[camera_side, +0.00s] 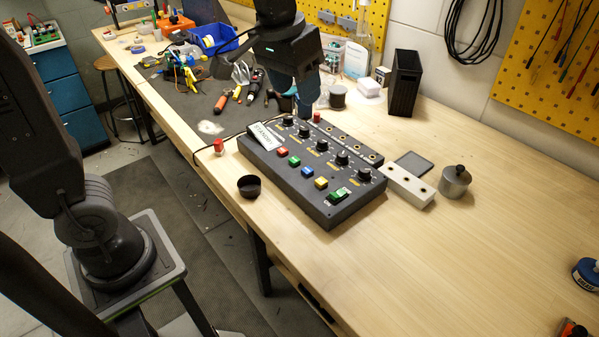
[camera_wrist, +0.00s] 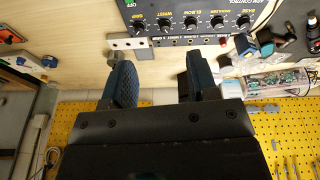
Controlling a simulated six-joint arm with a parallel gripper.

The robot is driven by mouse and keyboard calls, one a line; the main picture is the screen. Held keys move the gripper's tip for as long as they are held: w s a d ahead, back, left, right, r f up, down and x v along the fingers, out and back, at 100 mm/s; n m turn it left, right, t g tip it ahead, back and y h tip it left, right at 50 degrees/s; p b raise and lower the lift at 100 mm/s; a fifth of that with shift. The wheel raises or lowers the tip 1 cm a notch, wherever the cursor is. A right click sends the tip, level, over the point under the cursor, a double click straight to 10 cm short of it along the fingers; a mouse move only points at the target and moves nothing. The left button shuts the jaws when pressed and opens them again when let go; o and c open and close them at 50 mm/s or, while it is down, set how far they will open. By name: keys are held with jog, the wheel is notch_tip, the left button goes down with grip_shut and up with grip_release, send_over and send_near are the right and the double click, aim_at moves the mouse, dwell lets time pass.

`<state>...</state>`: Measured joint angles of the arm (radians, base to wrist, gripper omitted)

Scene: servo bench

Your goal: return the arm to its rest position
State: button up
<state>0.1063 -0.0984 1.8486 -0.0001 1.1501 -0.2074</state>
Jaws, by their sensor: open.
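My gripper (camera_side: 303,100) hangs at the back of the bench, over or behind the far left end of the black control box (camera_side: 345,208). In the wrist view, the two dark blue fingers of my gripper (camera_wrist: 158,68) stand apart with nothing between them. The control box also shows upside down at the top of the wrist view (camera_wrist: 180,8), beyond the fingertips. It carries a row of knobs, coloured buttons and a tilted white label plate (camera_side: 263,135). I cannot tell from the side view how high the fingertips are above the bench.
A red-topped piece (camera_side: 317,117) stands close to the gripper. Tools clutter the dark mat. The right benchtop is mostly clear.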

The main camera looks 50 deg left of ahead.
jog(key=s+a+f+t, duration=0.1)
jog(key=s+a+f, duration=0.1)
jog(key=s, duration=0.5)
jog(key=s+a+f+m+t, duration=0.1)
jog(key=s+f, duration=0.2)
jog(key=s, duration=0.4)
jog(key=shift+s+a+f+t, duration=0.15)
jog(key=shift+s+a+t, duration=0.2)
jog(key=shift+a+t, duration=0.05)
dwell(1.7)
